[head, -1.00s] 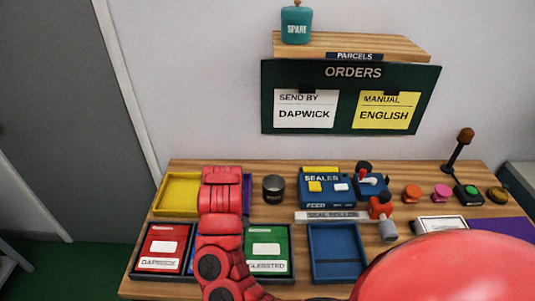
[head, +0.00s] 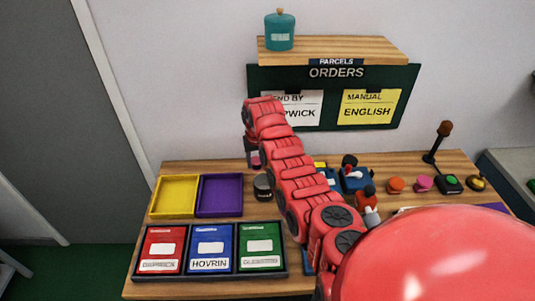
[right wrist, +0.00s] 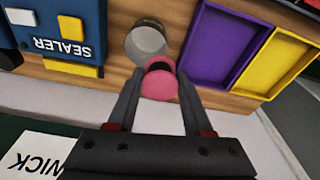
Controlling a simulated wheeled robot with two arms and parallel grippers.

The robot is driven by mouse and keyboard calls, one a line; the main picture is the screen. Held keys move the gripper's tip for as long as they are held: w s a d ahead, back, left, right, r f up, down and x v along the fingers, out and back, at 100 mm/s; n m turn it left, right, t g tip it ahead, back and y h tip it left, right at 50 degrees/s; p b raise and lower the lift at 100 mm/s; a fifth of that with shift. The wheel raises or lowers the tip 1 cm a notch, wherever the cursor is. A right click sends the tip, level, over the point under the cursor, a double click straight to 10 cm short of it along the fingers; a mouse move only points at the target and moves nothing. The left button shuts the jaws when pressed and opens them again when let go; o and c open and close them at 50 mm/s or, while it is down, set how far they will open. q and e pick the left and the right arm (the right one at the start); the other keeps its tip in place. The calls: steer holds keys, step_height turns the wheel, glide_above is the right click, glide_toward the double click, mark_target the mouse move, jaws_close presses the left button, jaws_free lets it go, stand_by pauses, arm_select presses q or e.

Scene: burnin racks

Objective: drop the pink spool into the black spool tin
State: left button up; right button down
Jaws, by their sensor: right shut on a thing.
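The pink spool (right wrist: 160,86) is between the two fingers of my right gripper (right wrist: 160,76), which is shut on it. In the head view the right gripper (head: 254,156) hangs down from the arm, with a bit of pink showing at its tips. The black spool tin (head: 263,190) stands on the table just below the gripper. In the right wrist view the open tin (right wrist: 148,38) lies just beyond the spool, which overlaps its near edge in the picture. The spool is above the tin; the exact height gap is hard to judge. My left gripper is not in view.
Yellow (head: 175,196) and purple (head: 220,196) trays sit left of the tin. Red, blue and green folders lie in front. The blue sealer (right wrist: 60,35) is beside the tin, partly behind my arm in the head view. The orders board (head: 300,75) stands behind.

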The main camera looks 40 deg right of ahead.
steer(key=s+d+f+m+b, duration=0.1)
steer(key=d+f, duration=0.2)
steer(key=f, duration=0.2)
steer(key=shift+s+d+m+b, duration=0.2)
steer(key=shift+m+b, duration=0.15)
steer(key=shift+m, duration=0.05)
steer(key=shift+f, duration=0.1)
steer(key=shift+c, duration=1.1)
jaws_free()
step_height(320, 180, up, 17)
steer(key=s+a+b, duration=0.1)
steer(key=s, duration=0.1)
steer(key=shift+a, duration=0.2)
